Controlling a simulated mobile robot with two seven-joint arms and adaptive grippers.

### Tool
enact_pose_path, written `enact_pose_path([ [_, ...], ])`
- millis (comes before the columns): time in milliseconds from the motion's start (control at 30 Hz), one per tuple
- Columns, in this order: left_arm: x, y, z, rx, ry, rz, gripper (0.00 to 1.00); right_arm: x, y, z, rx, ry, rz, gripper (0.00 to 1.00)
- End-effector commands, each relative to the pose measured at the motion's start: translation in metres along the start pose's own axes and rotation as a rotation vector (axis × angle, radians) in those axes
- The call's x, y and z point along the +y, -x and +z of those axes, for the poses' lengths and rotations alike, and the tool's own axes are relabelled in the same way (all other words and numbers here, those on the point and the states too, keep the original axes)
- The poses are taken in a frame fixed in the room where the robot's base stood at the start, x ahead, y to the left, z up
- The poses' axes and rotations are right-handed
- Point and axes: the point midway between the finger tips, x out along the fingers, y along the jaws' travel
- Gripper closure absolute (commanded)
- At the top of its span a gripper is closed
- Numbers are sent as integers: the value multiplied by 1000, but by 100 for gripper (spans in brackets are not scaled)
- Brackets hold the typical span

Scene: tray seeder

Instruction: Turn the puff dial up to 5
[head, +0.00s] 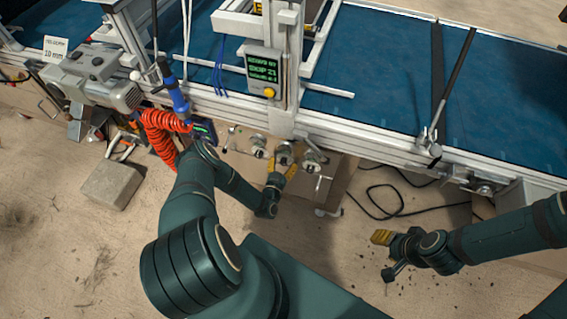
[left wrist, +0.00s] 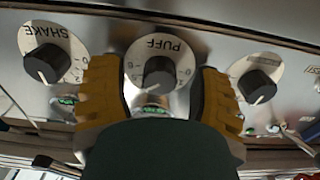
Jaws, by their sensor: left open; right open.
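The puff dial (left wrist: 158,74) is a black knob on a round white plate marked PUFF, upside down in the left wrist view. Its white pointer mark faces the lower side of the picture; the number there is too small to read surely. My left gripper (left wrist: 156,92) is open, with one yellow finger on each side of the knob and a visible gap to it. In the head view my left gripper (head: 281,170) is at the middle dial of the row below the conveyor. My right gripper (head: 381,238) has yellow fingertips and hangs over bare floor at the right, away from the dials.
The shake dial (left wrist: 46,63) is left of the left gripper in the wrist view, and another dial (left wrist: 258,86) is close on the right. A display box (head: 262,72) with green text and a yellow button stands above. A red coiled hose (head: 162,128) hangs left of the dials.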

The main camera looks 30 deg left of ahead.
Motion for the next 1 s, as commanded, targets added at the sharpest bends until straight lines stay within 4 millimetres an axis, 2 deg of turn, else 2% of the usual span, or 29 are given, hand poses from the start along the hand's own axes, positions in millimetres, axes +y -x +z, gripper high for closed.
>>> enact_pose_path([
  [33, 0, 0, 0, 0, 0, 0, 35, 0, 0, 0, 0, 0, 0, 53],
  [167, 0, 0, 0, 0, 0, 0, 80, 0, 0, 0, 0, 0, 0, 53],
  [200, 0, 0, 0, 0, 0, 0, 94, 0, 0, 0, 0, 0, 0, 53],
  [233, 0, 0, 0, 0, 0, 0, 100, 0, 0, 0, 0, 0, 0, 53],
  [400, 0, 0, 0, -1, -14, 2, 100, 0, 1, 0, 0, 0, 0, 53],
  [600, 0, 0, 0, -2, -132, 2, 100, -2, 5, 0, -2, 0, 0, 53],
  [833, -1, 0, 1, -2, -134, 0, 100, -2, 4, 0, -2, 0, 0, 53],
  [867, -1, 0, 1, -2, -134, 0, 57, -2, 4, 0, -2, 0, 0, 53],
  [900, -1, 0, 1, -2, -134, 0, 43, -2, 4, 0, -2, 0, 0, 53],
  [933, -1, 0, 1, -2, -134, 0, 37, -2, 4, 0, -2, 0, 0, 53],
  [1000, 0, 0, 0, -2, -133, 0, 37, -2, 4, 0, -2, 0, 0, 53],
])
